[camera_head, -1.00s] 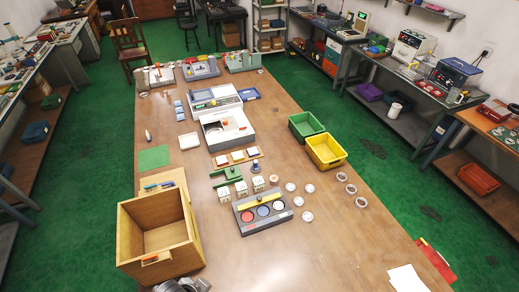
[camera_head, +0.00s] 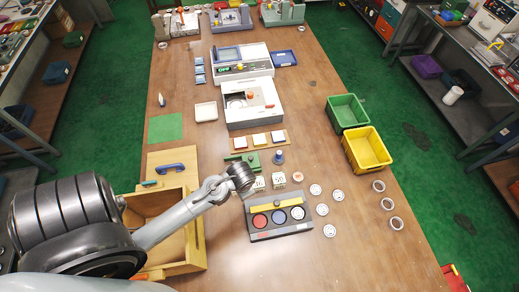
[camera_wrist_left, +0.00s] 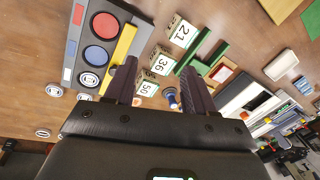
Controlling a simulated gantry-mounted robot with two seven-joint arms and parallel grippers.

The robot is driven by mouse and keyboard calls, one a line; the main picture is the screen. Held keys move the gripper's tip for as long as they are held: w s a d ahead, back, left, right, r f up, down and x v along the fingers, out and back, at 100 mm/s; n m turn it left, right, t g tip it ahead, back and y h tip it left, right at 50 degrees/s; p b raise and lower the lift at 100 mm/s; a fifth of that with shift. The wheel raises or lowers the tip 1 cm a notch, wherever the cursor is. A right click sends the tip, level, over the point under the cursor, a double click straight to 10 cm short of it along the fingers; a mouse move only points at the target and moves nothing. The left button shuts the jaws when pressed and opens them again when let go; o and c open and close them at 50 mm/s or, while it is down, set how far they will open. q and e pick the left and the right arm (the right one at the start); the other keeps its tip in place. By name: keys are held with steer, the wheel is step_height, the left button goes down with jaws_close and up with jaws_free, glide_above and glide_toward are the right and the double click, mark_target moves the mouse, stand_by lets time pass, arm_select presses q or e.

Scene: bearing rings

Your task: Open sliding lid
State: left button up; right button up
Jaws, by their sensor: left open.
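A dark grey case (camera_head: 262,234) lies on the table with a red, a blue and a pale round spot in a row. A yellow strip (camera_head: 277,204) lies along its far edge; I cannot tell for certain whether it is the sliding lid. In the left wrist view the case (camera_wrist_left: 72,45) is at upper left, with the yellow strip (camera_wrist_left: 121,48) beside one finger. My left gripper (camera_wrist_left: 157,82) is open and empty, its fingers pointing towards the number cubes (camera_wrist_left: 161,61). In the head view my left wrist (camera_head: 240,178) hangs beyond the case. My right gripper is not in view.
A wooden box (camera_head: 192,262) stands at left, partly hidden by my left arm. Green parts (camera_head: 240,161) and a blue peg (camera_head: 278,157) lie beyond the cubes. White discs (camera_head: 322,209) and metal rings (camera_head: 388,204) lie to the right. Green (camera_head: 345,112) and yellow (camera_head: 367,150) bins stand farther back.

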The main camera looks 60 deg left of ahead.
arm_select(q)
steer(key=w+a+f+n+g+b, duration=0.1)
steer(key=w+a+f+b, duration=0.25)
steer(key=a+f, duration=0.35)
steer(key=n+h+b, duration=0.2)
steer(key=n+b, duration=0.2)
steer(key=b, duration=0.2)
glide_toward(251, 158)
steer(key=f, duration=0.5)
steer(key=f+b, duration=0.1)
steer(key=f, duration=0.1)
steer(key=shift+s+a+f, duration=0.15)
steer(key=shift+a+f, duration=0.05)
steer(key=shift+a, duration=0.1)
steer(key=shift+f, duration=0.5)
steer(key=shift+c, duration=0.2)
jaws_close()
